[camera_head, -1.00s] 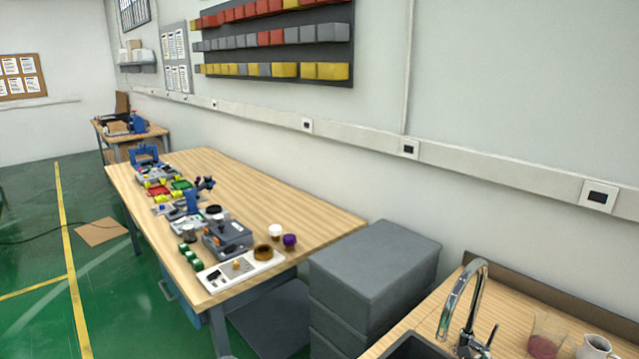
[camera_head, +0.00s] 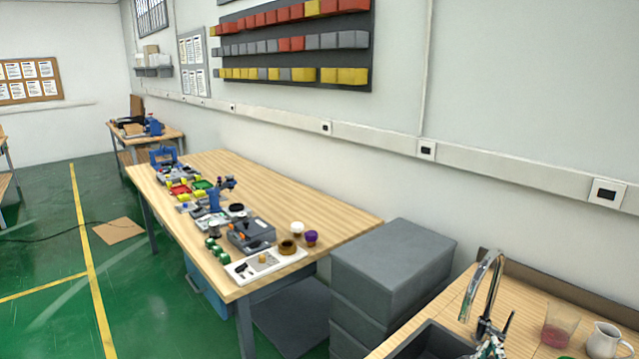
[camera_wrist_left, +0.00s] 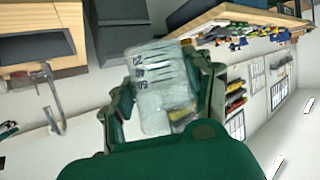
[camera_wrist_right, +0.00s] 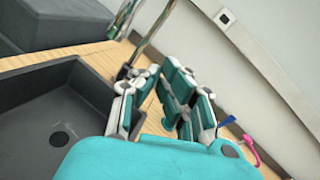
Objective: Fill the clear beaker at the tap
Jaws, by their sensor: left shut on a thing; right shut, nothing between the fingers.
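The clear beaker (camera_wrist_left: 160,85) with dark volume marks is between the fingers of my left gripper (camera_wrist_left: 160,90), which is shut on it. The left gripper and beaker are out of the head view. The chrome tap (camera_head: 487,285) rises beside the dark sink (camera_head: 432,343); the tap also shows in the left wrist view (camera_wrist_left: 52,100) and in the right wrist view (camera_wrist_right: 145,40). My right gripper (camera_head: 494,346) is low beside the tap's base, partly cut off by the frame. It is shut and empty in the right wrist view (camera_wrist_right: 152,85). I cannot tell whether it touches the tap.
A glass with red contents (camera_head: 558,326) and a white jug (camera_head: 603,341) stand right of the tap. Stacked grey boxes (camera_head: 395,265) stand left of the sink. A wooden workbench (camera_head: 330,215) carries small items. A pink object (camera_wrist_right: 250,148) is near the right gripper.

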